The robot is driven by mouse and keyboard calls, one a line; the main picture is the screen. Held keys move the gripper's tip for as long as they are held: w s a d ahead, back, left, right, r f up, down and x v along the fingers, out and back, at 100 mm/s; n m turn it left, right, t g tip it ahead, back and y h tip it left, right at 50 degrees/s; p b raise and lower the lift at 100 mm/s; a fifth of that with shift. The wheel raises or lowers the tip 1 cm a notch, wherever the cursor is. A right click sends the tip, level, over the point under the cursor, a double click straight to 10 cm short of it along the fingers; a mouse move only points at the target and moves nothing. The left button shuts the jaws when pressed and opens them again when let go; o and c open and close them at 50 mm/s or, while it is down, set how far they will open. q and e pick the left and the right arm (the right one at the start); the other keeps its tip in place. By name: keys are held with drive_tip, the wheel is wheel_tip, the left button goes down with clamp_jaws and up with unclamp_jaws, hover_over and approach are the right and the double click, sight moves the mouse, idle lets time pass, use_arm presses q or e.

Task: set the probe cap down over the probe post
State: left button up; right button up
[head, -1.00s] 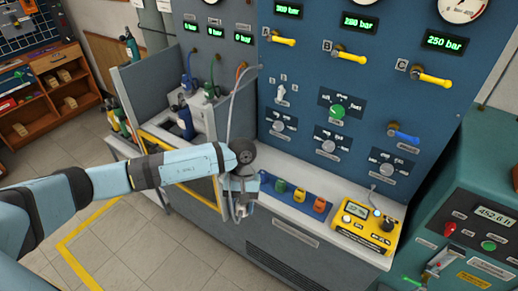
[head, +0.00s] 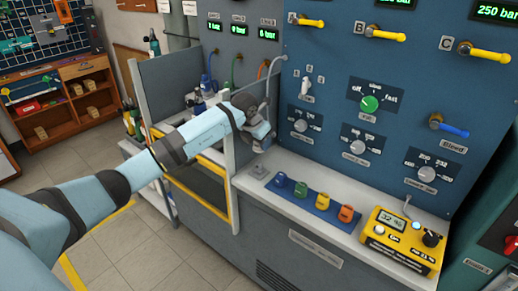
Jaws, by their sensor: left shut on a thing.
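My left gripper (head: 262,143) is at the left end of the bench's white ledge, in front of the blue panel. It points down and is shut on a small grey piece, seemingly the probe cap, mostly hidden by the fingers. A thin grey hose (head: 267,88) rises from beside the gripper to the panel. A small grey fitting (head: 258,171), possibly the probe post's base, stands on the ledge just below the gripper. I cannot tell whether cap and post touch. My right gripper is not in view.
A blue tray (head: 293,199) with several coloured caps lies on the ledge to the right of the gripper. A yellow meter (head: 403,241) stands farther right. The panel's knobs and yellow levers are close behind. Left of the ledge is an open bay with a yellow frame (head: 232,200).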

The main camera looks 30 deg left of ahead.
sight(260, 162)
use_arm(q)
drive_tip(key=shift+w+a+n, duration=0.1)
drive_tip(key=shift+a+n, duration=0.15)
drive_tip(key=shift+n, duration=0.05)
drive_tip(key=shift+f+b, duration=0.7)
drive_tip(key=shift+f, duration=0.35)
drive_tip(key=shift+f+b, duration=0.85)
drive_tip(key=shift+f, duration=0.45)
drive_tip(key=shift+r, duration=0.1)
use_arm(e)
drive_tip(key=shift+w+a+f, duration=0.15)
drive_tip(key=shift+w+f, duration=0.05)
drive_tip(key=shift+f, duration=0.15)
use_arm(q)
drive_tip(key=shift+w, duration=0.1)
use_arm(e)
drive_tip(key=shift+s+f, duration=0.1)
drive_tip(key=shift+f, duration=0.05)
use_arm(q)
drive_tip(key=shift+f+b, duration=0.8)
drive_tip(key=shift+f, duration=1.1)
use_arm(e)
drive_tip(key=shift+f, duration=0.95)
use_arm(q)
drive_tip(key=o, duration=1.1)
